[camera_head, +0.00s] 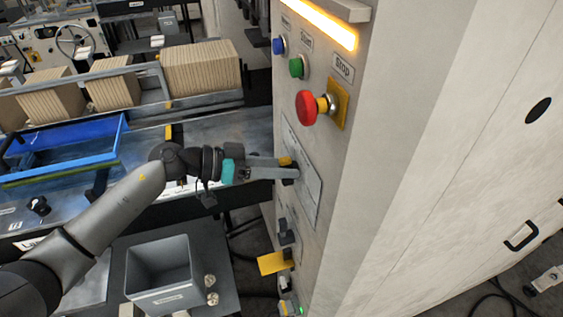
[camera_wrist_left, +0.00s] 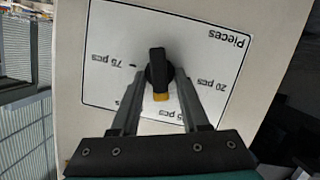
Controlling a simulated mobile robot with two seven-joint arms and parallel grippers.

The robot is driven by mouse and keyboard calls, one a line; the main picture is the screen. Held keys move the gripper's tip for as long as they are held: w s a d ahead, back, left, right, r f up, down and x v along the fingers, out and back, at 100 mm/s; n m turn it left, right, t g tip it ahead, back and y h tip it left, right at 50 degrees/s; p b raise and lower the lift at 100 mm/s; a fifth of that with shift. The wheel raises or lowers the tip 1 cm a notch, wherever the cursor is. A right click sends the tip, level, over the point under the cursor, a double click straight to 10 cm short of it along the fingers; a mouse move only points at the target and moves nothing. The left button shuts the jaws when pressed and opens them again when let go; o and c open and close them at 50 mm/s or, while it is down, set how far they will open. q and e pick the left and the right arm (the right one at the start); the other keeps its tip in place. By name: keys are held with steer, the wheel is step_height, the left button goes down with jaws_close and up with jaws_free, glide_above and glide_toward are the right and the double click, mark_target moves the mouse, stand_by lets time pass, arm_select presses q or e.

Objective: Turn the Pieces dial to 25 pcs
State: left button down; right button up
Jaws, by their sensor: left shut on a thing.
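The Pieces dial is a black knob (camera_wrist_left: 157,66) with a yellow tip, on a white label plate (camera_wrist_left: 110,30) set in the cabinet's face. In the left wrist view the plate appears turned round, with the word Pieces at its upper right. The yellow tip points down in that view, toward a label partly hidden by my gripper. Other pcs labels lie left and right of the knob. My left gripper (camera_wrist_left: 160,80) is shut on the knob, one finger on each side. In the head view the left gripper (camera_head: 284,169) reaches the plate (camera_head: 310,185) from the left.
Above the plate are a red Stop button (camera_head: 307,107), a green button (camera_head: 296,67) and a blue button (camera_head: 279,45). Below it are a dark switch (camera_head: 287,232) and a yellow part (camera_head: 273,262). A grey bin (camera_head: 160,297) stands lower left.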

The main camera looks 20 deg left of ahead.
arm_select(q)
steer(key=shift+f+n+g, duration=0.1)
steer(key=shift+n+g, duration=0.2)
steer(key=shift+n, duration=0.3)
steer(key=shift+a+n+h, duration=0.1)
steer(key=shift+n+h, duration=0.3)
steer(key=shift+n, duration=0.2)
steer(key=shift+m, duration=0.5)
steer(key=shift+n, duration=0.5)
